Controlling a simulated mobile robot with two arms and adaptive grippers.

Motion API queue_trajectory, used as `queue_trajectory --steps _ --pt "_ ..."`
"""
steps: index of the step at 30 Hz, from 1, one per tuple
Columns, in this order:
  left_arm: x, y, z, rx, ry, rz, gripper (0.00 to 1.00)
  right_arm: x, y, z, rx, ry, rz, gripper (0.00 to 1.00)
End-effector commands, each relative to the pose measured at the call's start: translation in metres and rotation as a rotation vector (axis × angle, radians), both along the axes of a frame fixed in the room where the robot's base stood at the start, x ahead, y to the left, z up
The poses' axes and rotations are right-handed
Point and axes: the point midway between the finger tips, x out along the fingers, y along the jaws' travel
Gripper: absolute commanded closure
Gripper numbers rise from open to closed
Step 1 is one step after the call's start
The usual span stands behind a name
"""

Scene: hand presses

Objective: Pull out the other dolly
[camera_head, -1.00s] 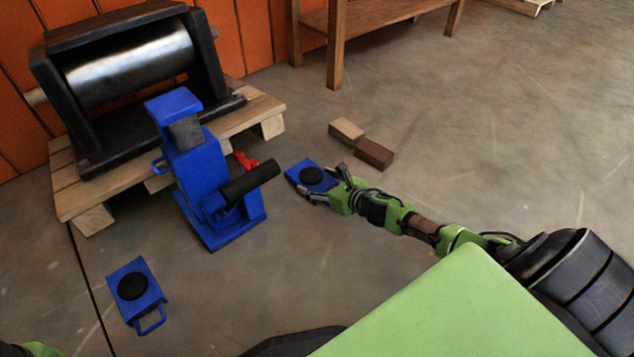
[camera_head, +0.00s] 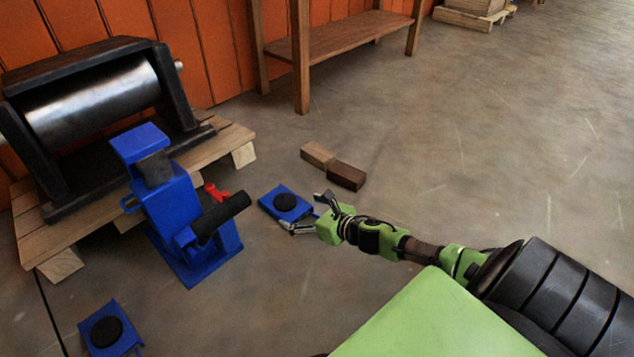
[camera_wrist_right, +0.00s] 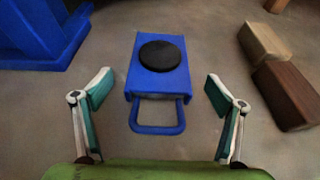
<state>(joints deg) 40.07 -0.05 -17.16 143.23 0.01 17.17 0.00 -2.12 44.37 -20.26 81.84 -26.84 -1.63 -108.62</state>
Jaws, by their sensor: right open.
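The near-gripper dolly (camera_head: 284,202) is a small blue plate with a black round pad, lying flat on the floor right of the blue jack. In the right wrist view this dolly (camera_wrist_right: 158,84) is centred, its blue loop handle (camera_wrist_right: 157,129) toward me. My right gripper (camera_head: 301,211) is open and empty. Its fingers stand apart on either side of the handle, with clear gaps and no contact. A second blue dolly (camera_head: 108,331) lies at the lower left of the head view, cut by the lower edge. My left gripper is not in view.
A blue jack (camera_head: 181,227) with a black lever stands between the dollies, before a wooden pallet (camera_head: 60,265) bearing a black roller machine (camera_head: 95,105). Two wooden blocks (camera_head: 318,153) (camera_head: 346,176) lie behind my right gripper. A wooden table (camera_head: 345,40) stands behind; floor at right is clear.

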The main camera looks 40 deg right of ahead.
Motion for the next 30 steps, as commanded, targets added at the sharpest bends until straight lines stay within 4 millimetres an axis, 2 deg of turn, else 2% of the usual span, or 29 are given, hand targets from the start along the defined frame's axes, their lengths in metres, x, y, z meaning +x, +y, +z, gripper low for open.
queue_trajectory --steps 1,6,13,19,30 --pt "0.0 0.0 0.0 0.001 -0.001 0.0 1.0 -0.01 -0.001 0.002 -0.002 0.003 0.001 0.13" --pt "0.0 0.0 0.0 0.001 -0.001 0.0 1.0 -0.036 -0.004 0.013 0.0 0.003 0.001 0.13" --pt "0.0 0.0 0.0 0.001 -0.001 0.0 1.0 -0.06 -0.008 0.024 0.0 0.002 -0.001 0.13" --pt "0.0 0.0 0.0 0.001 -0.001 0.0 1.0 -0.068 -0.009 0.028 0.001 0.0 -0.001 0.13" --pt "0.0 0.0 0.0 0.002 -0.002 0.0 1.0 -0.068 -0.009 0.029 0.001 0.0 -0.001 0.13"
